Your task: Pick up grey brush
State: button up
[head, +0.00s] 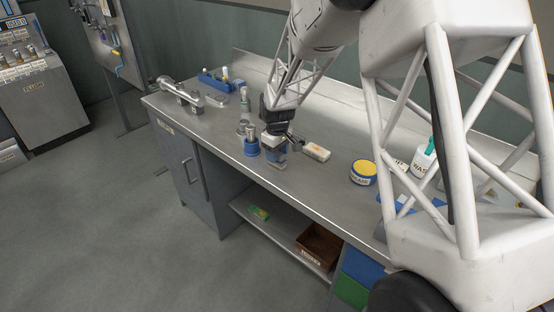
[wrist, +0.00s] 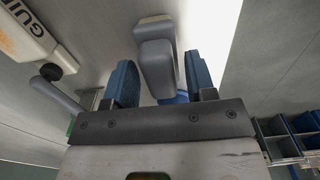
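A grey block-like thing with a pale cream end, which looks like the grey brush (wrist: 157,66), lies between the two blue fingers of my gripper (wrist: 160,80) in the wrist view. A narrow gap shows between it and the right finger; on the left it looks close to the finger, and contact is unclear. I read the gripper as open around it. In the head view my gripper (head: 273,146) is low over the bench, with a pale block, likely the brush (head: 277,163), just below the blue fingers. Its lower contact with the bench is unclear.
The metal bench (head: 325,187) holds a blue cup (head: 251,147) just left of my gripper and a white labelled block (head: 316,151) to the right. A blue-and-yellow tin (head: 363,173) stands farther right. The bench's front edge is close. Bottles stand behind the gripper.

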jog(key=c, duration=0.8)
jog(key=shift+r, duration=0.2)
jog(key=shift+r, duration=0.5)
notch_tip(320, 180, up, 2)
jog(key=shift+r, duration=0.1)
jog(key=s+d, duration=0.1)
jog(key=s, duration=0.4)
jog(key=s+d+r, duration=0.1)
jog(key=s, duration=0.9)
jog(key=shift+s+d+r, duration=0.25)
jog(key=shift+s+d, duration=0.15)
